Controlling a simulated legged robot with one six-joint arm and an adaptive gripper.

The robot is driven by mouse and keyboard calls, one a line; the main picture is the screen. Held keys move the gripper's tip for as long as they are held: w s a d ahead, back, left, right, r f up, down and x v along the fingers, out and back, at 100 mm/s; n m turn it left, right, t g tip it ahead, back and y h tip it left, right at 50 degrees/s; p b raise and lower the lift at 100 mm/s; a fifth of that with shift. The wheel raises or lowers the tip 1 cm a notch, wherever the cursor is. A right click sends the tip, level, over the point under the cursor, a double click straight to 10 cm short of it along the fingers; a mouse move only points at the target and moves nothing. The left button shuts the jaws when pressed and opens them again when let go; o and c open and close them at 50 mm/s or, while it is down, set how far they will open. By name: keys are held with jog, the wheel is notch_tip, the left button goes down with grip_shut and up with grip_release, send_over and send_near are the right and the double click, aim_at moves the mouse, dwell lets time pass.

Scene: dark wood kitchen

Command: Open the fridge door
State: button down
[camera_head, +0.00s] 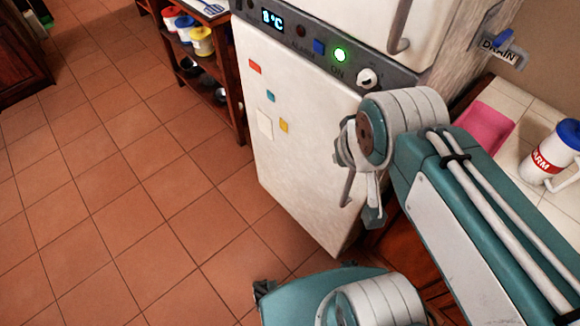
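The white fridge (290,150) stands at the centre of the head view. Its lower door carries several small coloured magnets and looks shut, flush under the grey control panel (318,45). The panel shows 8 °C and a lit green light. A grey lower handle (347,188) shows partly at the door's right side, beside my arm. The upper door has its own grey handle (400,32) and looks shut. My gripper (371,200) is at the right side of the lower door, close to that handle. My arm joint hides much of it, so its fingers and any contact are unclear.
A dark wood shelf (222,115) with coloured-lid jars (202,42) stands left of the fridge. A tiled counter at right holds a pink tray (485,128) and a blue-lidded jug (555,153). The tiled floor (130,210) in front and to the left is clear.

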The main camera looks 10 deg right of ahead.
jog(key=shift+s+a, duration=0.1)
jog(key=shift+a, duration=0.3)
